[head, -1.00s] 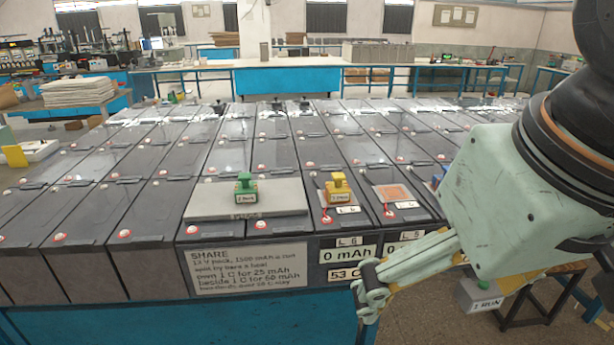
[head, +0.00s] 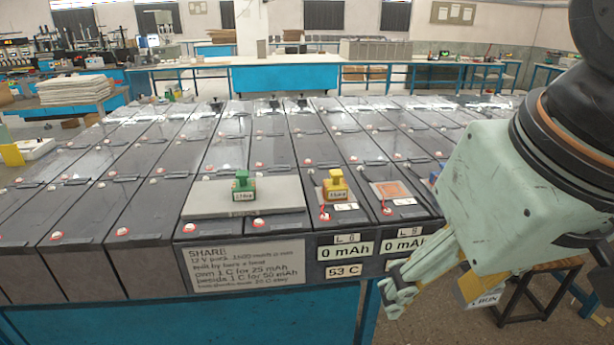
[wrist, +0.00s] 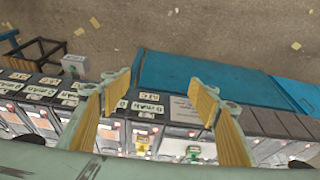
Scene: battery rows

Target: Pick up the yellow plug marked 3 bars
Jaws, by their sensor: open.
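The yellow plug (head: 336,186) stands upright on the L6 battery, in the middle of the head view. A small label on its front is too blurred to read surely. It also shows in the wrist view (wrist: 142,143), low in the picture between the fingers. My gripper (head: 396,288) is beyond the front edge of the battery row, to the right of and nearer than the plug, and touches nothing that I can see. In the wrist view my gripper (wrist: 160,95) has its two yellow-padded fingers wide apart with nothing between them.
A green plug (head: 243,187) stands on a grey plate (head: 285,195) left of the yellow plug. An orange square pad (head: 392,190) lies to its right. A stool (head: 540,285) stands at the right, with a grey block partly behind my gripper.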

